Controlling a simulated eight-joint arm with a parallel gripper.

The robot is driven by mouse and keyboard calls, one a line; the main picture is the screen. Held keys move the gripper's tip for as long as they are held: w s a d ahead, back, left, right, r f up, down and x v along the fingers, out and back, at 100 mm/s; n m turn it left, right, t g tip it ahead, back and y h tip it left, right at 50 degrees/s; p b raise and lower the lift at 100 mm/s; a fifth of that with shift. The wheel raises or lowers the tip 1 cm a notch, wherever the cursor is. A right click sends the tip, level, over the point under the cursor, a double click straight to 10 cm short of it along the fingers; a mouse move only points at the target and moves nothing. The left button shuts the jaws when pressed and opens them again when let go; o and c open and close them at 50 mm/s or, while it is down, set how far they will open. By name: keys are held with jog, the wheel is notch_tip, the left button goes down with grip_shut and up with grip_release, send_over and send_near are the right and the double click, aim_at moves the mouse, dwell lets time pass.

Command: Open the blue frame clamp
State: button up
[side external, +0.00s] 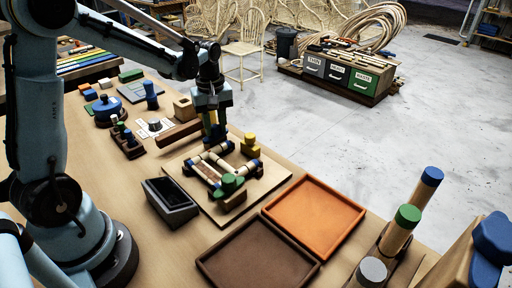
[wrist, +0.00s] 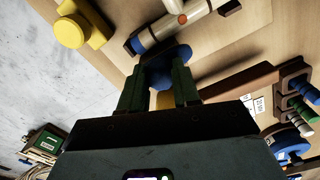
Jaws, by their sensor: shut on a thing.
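My gripper (side external: 213,122) points down over the back corner of the work board. Its two green-grey fingers are shut on the blue frame clamp (side external: 216,133), at its blue rounded top. In the wrist view the clamp's blue top (wrist: 172,54) shows between and just beyond the fingers (wrist: 160,78). The clamp's lower part is mostly hidden by the fingers. The pale rattan frame (side external: 209,161), with dark blue bands, lies on the board beside the clamp. The yellow clamp (side external: 250,145) stands to the right and the green clamp (side external: 229,184) at the front.
A brown wooden bar (side external: 178,134) lies left of my gripper. A dark open box (side external: 171,202) stands left of the board. Orange (side external: 314,214) and brown (side external: 257,255) trays lie in front. Blue and green-capped posts (side external: 405,222) stand at the lower right.

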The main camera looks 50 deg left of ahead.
aim_at(215, 127)
dwell(0.3)
jog(key=o, duration=1.1)
jog(key=shift+c, duration=0.2)
jog(key=shift+r, duration=0.1)
notch_tip(215, 127, up, 12)
jog(key=s+d+f+m+t, duration=0.4)
jog(key=s+d+m+t, duration=0.3)
jog(key=s+d+m, duration=0.2)
jog(key=d+m, duration=0.2)
jog(key=m, duration=0.2)
jog(key=shift+s+d+f+m, duration=0.2)
jog(key=shift+s+f+m, duration=0.1)
jog(key=shift+s, duration=0.05)
